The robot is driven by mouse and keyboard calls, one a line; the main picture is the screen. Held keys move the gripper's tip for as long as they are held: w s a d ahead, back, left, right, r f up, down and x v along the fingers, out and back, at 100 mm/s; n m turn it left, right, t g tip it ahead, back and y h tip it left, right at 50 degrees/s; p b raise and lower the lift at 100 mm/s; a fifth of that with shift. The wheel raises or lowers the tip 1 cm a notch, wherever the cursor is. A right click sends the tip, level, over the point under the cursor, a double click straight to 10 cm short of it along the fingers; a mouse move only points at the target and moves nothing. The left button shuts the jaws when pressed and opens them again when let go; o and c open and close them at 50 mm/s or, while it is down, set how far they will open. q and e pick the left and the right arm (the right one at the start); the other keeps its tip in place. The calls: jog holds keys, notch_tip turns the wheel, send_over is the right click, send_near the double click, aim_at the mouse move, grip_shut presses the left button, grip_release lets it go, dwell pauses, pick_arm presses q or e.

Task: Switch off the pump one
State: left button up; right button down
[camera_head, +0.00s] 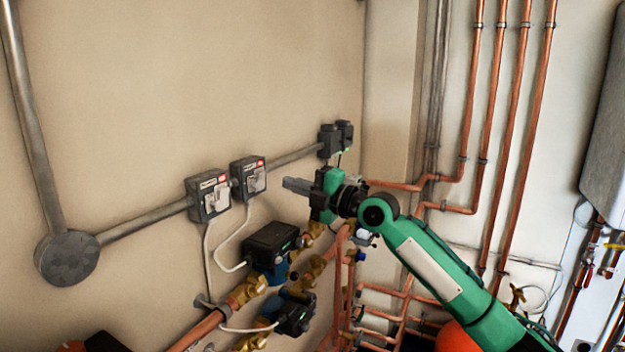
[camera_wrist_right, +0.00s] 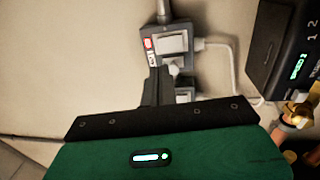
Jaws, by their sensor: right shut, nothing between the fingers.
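Two grey switch boxes with pale rocker switches are mounted on the beige wall: a left one (camera_head: 209,196) and a right one (camera_head: 249,179). Each has a small white and red label; the pump number is too small to read. My right gripper (camera_head: 286,184) is shut and empty, pointing left, just right of the right box. In the right wrist view its fingers (camera_wrist_right: 155,76) point at a switch box (camera_wrist_right: 172,43) with a large pale rocker; a second box (camera_wrist_right: 184,94) is partly hidden behind the gripper. I cannot tell whether the fingers touch anything. My left gripper is out of view.
A black-topped pump (camera_head: 271,243) and a lower pump (camera_head: 294,314) sit on copper pipes below the boxes. White cables hang from the boxes. A grey conduit (camera_head: 145,220) joins a round junction box (camera_head: 68,258). Dark sockets (camera_head: 336,138) are at the corner.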

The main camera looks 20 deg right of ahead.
aim_at(260, 174)
jog(key=p+x, duration=0.3)
jog(key=x, duration=0.2)
jog(key=shift+w+a+r, duration=0.15)
jog(key=shift+w, duration=0.1)
jog(key=shift+w+a, duration=0.2)
jog(key=shift+w+a, duration=0.1)
jog(key=shift+w, duration=0.05)
dwell(0.3)
